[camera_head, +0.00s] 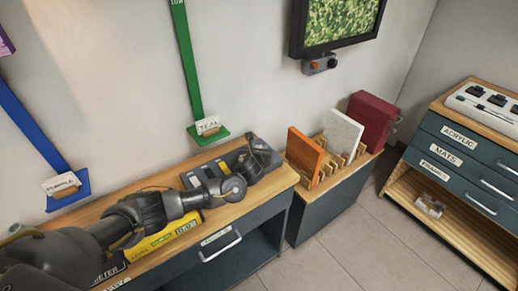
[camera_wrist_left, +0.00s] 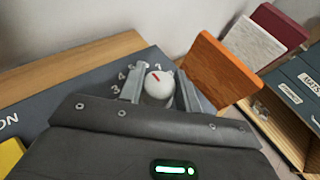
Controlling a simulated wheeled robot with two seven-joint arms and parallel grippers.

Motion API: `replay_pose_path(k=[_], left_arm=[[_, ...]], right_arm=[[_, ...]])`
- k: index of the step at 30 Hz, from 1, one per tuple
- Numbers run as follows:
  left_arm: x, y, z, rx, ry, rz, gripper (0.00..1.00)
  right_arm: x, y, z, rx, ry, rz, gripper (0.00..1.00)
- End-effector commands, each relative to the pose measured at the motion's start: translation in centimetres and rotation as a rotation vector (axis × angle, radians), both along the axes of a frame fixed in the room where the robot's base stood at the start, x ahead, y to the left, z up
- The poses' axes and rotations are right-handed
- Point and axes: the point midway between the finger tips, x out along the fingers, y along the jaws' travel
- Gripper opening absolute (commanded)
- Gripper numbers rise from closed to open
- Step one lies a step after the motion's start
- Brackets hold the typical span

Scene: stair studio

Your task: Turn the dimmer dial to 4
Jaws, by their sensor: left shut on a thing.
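The dimmer dial (camera_wrist_left: 158,84) is a round white knob with a short red mark on its top. It stands on a dark grey panel (camera_wrist_left: 88,88), with small white numerals (camera_wrist_left: 119,80) printed to its left, among them what look like a 3 and a 4. The red mark slants toward the upper left; which numeral it lines up with is hard to tell. My left gripper (camera_wrist_left: 160,92) is shut on the dial, one finger on each side. In the head view my left gripper (camera_head: 262,158) is over the grey panel and hides the dial. My right gripper is out of view.
The panel lies on a wooden-topped cabinet (camera_head: 262,190), with a yellow box (camera_head: 160,240) under my left arm. Right of it, a rack holds an orange board (camera_head: 304,152), a white board (camera_head: 342,132) and a dark red one (camera_head: 371,120). A drawer unit (camera_head: 455,150) stands farther right.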

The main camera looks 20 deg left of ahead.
Motion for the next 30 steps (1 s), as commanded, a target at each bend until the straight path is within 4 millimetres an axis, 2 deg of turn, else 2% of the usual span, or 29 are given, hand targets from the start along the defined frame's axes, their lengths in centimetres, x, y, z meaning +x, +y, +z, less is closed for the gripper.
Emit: replay_pose_path(k=[6, 11, 18, 29, 30], left_arm=[[0.0, -0.2, 0.7, 0.003, 0.004, 0.197, 0.10], [0.0, -0.1, 0.4, 0.004, 0.005, 0.335, 0.10], [0.0, 0.0, 0.1, 0.001, 0.001, 0.448, 0.10], [-0.1, 0.1, -0.1, 0.001, 0.001, 0.456, 0.10], [-0.1, 0.1, -0.1, 0.001, 0.001, 0.456, 0.38]], right_arm=[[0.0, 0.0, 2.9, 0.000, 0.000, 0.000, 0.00], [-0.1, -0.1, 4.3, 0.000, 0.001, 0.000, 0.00], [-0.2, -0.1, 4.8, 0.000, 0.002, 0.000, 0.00], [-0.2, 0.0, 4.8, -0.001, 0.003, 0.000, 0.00], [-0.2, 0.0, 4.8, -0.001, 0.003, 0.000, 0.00]])
